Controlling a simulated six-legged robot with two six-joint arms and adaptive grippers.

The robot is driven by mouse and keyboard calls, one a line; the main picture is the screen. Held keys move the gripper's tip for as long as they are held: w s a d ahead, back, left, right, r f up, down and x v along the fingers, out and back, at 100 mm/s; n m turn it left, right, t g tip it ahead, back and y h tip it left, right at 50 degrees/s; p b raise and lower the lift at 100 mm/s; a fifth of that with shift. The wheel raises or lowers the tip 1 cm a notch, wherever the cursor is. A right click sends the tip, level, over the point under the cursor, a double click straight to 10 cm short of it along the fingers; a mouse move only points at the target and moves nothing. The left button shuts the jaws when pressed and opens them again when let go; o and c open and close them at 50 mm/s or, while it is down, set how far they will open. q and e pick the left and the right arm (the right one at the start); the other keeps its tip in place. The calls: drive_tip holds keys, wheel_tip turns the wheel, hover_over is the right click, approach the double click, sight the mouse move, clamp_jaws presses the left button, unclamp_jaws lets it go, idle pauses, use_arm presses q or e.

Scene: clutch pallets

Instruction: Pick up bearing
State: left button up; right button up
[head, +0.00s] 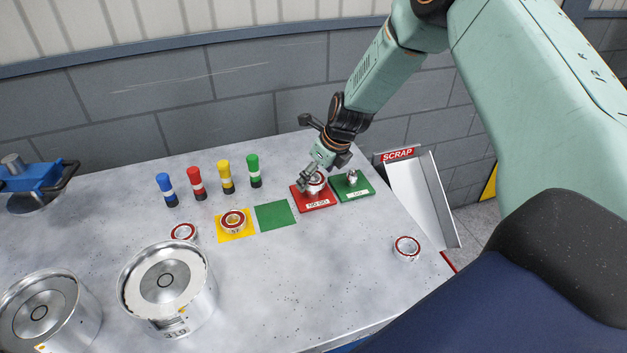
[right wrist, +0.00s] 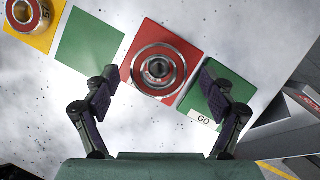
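A ring-shaped bearing (head: 316,183) is at the red NO GO plate (head: 318,204). In the right wrist view the bearing (right wrist: 139,77) surrounds a metal post at the red plate's middle; how far down it sits is unclear. My right gripper (head: 312,177) is just above it, partly hiding it in the head view. In the right wrist view my right gripper (right wrist: 157,88) is open, its fingers apart on either side of the red plate. Other red-sealed bearings lie on the yellow square (head: 233,222), left of it (head: 184,232), and at the right (head: 407,248). My left gripper is not in view.
A green GO plate (head: 363,190) with a post stands right of the red plate. A flat green square (head: 275,215) is bare. Several coloured markers stand behind. Metal housings (head: 166,287) are at front left. The SCRAP chute (head: 422,195) is at the right table edge.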

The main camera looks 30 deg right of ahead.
drive_tip(key=shift+w+a+f, duration=0.1)
drive_tip(key=shift+w+a, duration=0.05)
drive_tip(key=shift+w, duration=0.05)
drive_tip(key=c, duration=0.4)
drive_tip(key=shift+s, duration=0.15)
drive_tip(key=c, duration=1.1)
drive_tip(key=shift+o, duration=0.2)
wheel_tip(320, 180, up, 10)
drive_tip(key=p, duration=0.4)
drive_tip(key=n+g+b, duration=0.2)
drive_tip(key=b, duration=0.6)
hover_over(272, 213)
drive_tip(key=f, duration=1.1)
drive_tip(key=shift+s+d, duration=0.2)
drive_tip(key=shift+s, duration=0.2)
drive_tip(key=f, duration=0.3)
drive_tip(key=shift+s+f+t, duration=0.2)
drive_tip(key=shift+t, duration=0.1)
drive_tip(key=shift+w, duration=0.15)
